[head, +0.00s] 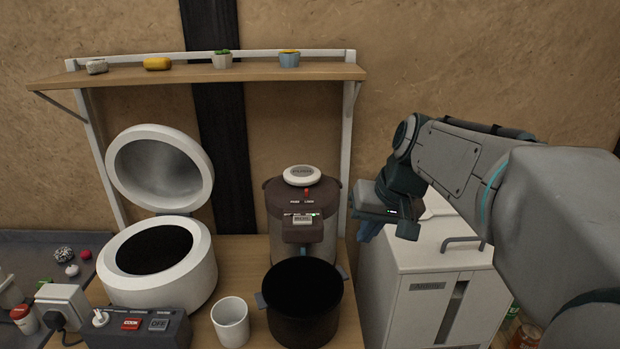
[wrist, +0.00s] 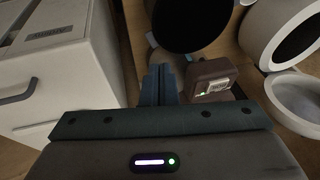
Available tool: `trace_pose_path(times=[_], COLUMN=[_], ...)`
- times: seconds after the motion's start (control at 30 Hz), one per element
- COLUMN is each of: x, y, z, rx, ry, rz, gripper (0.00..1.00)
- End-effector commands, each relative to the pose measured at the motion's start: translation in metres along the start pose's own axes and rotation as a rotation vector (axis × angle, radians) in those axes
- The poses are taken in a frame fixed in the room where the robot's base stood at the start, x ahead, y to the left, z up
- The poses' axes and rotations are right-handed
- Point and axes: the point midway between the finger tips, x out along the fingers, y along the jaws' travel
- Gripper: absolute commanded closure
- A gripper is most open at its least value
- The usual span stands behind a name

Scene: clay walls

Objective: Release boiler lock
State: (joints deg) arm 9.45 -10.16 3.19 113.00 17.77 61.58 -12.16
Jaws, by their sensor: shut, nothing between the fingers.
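The boiler (head: 300,240) stands on the wooden counter in the head view, with a dark brown top, a round pale cap (head: 301,176) and a small red part (head: 306,191) near printed labels, too small to read. In the wrist view the boiler's brown front part (wrist: 212,77) with a label and a green light shows just right of the fingers. My gripper (head: 368,228) is to the right of the boiler, apart from it in the head view. Its fingers (wrist: 159,84) are together and empty in the wrist view.
A black pot (head: 302,308) stands in front of the boiler, with a white cup (head: 231,322) beside it. An open rice cooker (head: 195,278) is at left. A white cabinet (head: 402,261) stands under my arm. A shelf (head: 200,75) runs above.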

Motion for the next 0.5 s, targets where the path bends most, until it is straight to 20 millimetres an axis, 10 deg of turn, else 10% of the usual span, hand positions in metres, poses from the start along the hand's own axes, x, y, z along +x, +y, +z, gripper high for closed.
trace_pose_path(times=[0.2,0.5], x=[-0.020,-0.038], y=[-0.003,-0.001], z=[-0.078,-0.136], rx=[-0.016,-0.052], ry=[0.052,0.112], rz=[-0.126,-0.236], gripper=[1.00,1.00])
